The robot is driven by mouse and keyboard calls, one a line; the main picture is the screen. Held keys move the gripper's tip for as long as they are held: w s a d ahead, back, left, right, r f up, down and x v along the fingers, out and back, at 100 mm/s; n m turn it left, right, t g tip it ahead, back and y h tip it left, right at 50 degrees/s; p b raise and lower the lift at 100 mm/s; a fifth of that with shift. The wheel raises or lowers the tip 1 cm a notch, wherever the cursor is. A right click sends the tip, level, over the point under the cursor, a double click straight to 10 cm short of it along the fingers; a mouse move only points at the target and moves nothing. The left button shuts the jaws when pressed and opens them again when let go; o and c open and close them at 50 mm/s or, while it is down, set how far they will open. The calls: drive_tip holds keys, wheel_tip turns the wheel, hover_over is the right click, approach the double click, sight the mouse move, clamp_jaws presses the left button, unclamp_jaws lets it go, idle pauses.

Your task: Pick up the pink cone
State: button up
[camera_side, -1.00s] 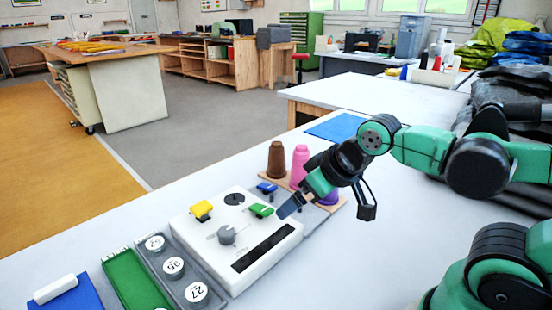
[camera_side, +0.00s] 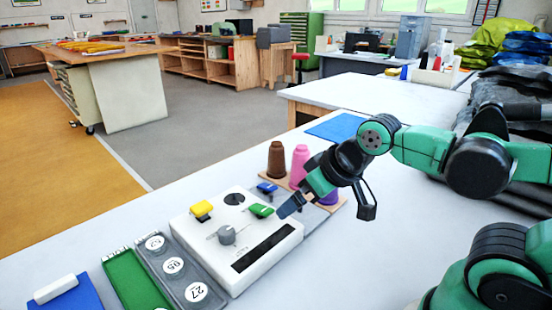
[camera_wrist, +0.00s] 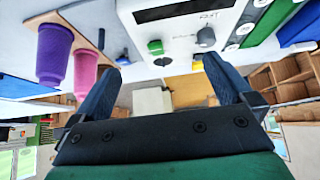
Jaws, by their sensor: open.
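The pink cone (camera_side: 300,160) stands upright on a wooden board behind my gripper in the side view, its lower part hidden by my wrist. In the wrist view the pink cone (camera_wrist: 86,72) is at the left, outside the fingers and close to the left finger. My gripper (camera_side: 290,205) is tilted down over the right edge of the white panel box. Its two dark blue fingers (camera_wrist: 160,75) are apart with nothing between them.
A brown cone (camera_side: 276,160) stands left of the pink one; a purple cone (camera_wrist: 53,52) stands beside it, partly hidden by my wrist in the side view. The white panel box (camera_side: 195,265) carries coloured switches and a knob. A grey tray (camera_side: 208,300) holds numbered discs.

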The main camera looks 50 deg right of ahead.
drive_tip(key=shift+r, duration=0.15)
drive_tip(key=shift+c, duration=0.2)
wheel_tip(320, 180, up, 5)
hover_over(298, 156)
drive_tip(key=s+d, duration=0.1)
drive_tip(key=d, duration=0.1)
drive_tip(key=shift+s+d+f+g, duration=0.2)
drive_tip(key=shift+g, duration=0.1)
wheel_tip(298, 156, down, 7)
drive_tip(key=shift+a+r, duration=0.15)
drive_tip(key=shift+x, duration=2.85)
clamp_jaws()
